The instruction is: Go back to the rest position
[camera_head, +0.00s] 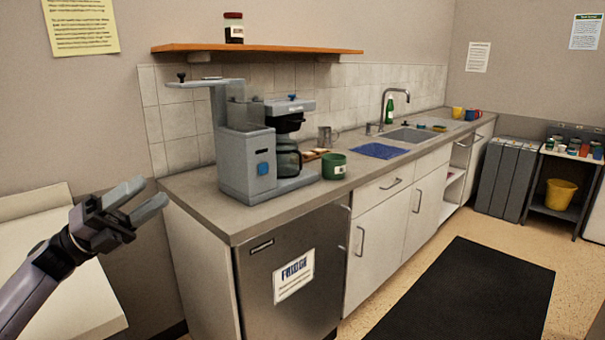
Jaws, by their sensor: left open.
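My left gripper (140,198) is at the left of the head view, raised in front of a pale surface and left of the counter. Its two grey fingers are apart and nothing shows between them. It touches nothing that I can see. My right gripper does not show in the head view.
A grey counter (210,212) runs back to the right. A coffee machine (248,165), a green mug (334,166) and a blue mat (379,151) stand or lie on it. A fridge (300,250) sits below. A pale surface (70,290) is at lower left. A dark mat (465,295) covers open floor.

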